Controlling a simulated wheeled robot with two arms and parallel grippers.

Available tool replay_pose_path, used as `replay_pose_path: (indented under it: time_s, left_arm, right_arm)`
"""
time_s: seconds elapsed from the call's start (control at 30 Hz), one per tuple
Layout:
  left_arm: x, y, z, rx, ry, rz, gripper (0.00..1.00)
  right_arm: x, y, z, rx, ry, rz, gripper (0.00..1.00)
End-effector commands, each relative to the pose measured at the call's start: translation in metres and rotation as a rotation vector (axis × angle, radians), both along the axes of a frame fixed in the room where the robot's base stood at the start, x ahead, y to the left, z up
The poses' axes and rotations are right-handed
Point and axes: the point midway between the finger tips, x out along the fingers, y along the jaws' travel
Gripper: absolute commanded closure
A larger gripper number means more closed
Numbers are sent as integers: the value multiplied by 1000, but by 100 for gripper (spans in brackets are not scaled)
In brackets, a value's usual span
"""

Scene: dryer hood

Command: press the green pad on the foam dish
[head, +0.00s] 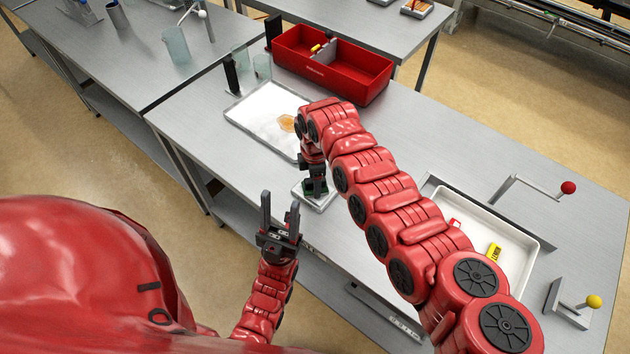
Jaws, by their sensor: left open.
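A small pale dish (327,203), which looks like the foam dish, sits near the front edge of the table. A little green (305,189), seemingly the green pad, shows on it around my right gripper (315,188). The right gripper points down at the dish and covers most of the pad. Its fingertips are small and dark, and I cannot tell whether they touch the pad or are open or shut. My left gripper (280,204) is open and empty, fingers up, in front of the table edge and left of the dish.
A white tray (245,120) with an orange piece (287,123) lies behind the dish. A red divided bin (350,82) stands at the back. A white basin (520,262) with small yellow and red items is at the right, near red-knobbed and yellow-knobbed levers (568,187) (593,301).

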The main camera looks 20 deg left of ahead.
Motion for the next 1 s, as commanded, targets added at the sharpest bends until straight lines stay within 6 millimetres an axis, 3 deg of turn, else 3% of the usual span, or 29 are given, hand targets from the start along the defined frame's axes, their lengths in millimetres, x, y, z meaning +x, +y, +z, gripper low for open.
replay_pose_path:
  time_s: [0.17, 1.0]
  left_arm:
    - [0, 0, 3, 0, 0, 0, 50]
    - [0, 0, 32, 0, 0, 0, 50]
  right_arm:
    - [-1, -1, 3, -2, 3, 0, 83]
    - [-1, 0, 70, -1, 2, 0, 83]
